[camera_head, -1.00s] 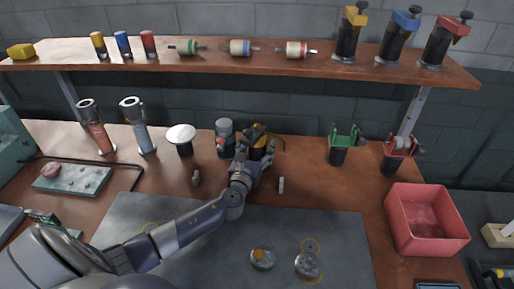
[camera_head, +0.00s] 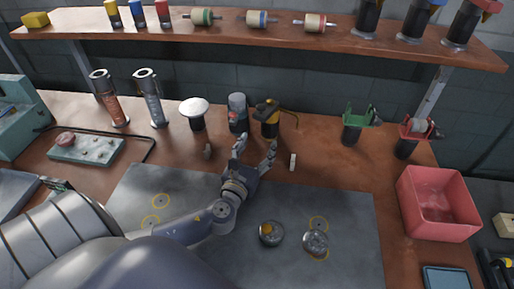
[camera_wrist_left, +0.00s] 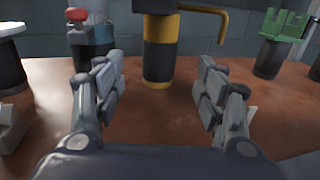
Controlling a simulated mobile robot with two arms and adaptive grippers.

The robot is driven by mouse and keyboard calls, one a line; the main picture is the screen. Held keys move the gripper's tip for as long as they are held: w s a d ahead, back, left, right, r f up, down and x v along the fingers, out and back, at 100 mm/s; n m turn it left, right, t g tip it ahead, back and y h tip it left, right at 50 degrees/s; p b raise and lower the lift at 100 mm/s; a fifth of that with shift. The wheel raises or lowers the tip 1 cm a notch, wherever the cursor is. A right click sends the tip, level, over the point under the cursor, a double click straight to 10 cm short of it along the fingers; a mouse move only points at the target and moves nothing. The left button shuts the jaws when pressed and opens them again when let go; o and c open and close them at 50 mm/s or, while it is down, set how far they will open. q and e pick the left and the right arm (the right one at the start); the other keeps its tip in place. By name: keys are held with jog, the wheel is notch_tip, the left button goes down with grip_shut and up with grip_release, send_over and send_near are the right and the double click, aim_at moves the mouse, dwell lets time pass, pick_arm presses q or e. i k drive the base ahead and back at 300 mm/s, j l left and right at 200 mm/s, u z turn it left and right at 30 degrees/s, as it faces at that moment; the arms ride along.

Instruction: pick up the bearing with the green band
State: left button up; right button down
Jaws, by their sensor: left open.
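A pale roller-like piece with green bands (camera_head: 203,17) and a shaft through it lies on the upper shelf (camera_head: 150,35), left of similar blue-banded (camera_head: 262,19) and red-banded (camera_head: 315,23) pieces. It is the only green-banded piece I see, and it is not in the left wrist view. My left gripper (camera_head: 256,148) is open and empty over the bench, well below and in front of the shelf. In the left wrist view its fingers (camera_wrist_left: 158,75) stand apart, with a black and yellow-banded cylinder (camera_wrist_left: 158,50) beyond them, apart from them.
The black and yellow cylinder (camera_head: 271,121), a grey canister (camera_head: 238,115) and a white-topped post (camera_head: 195,113) stand behind my gripper. Green (camera_head: 354,126) and red (camera_head: 412,137) holders and a red bin (camera_head: 438,203) are at right. Upright bottles crowd the shelf's right end.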

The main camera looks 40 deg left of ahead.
aim_at(271, 232)
jog(key=k+l, duration=0.2)
jog(key=k, duration=0.3)
jog(key=k+l, duration=0.2)
jog(key=k, duration=0.25)
jog(key=k+l, duration=0.15)
jog(key=k, duration=0.35)
jog(key=k+l, duration=0.2)
jog(key=k, duration=0.3)
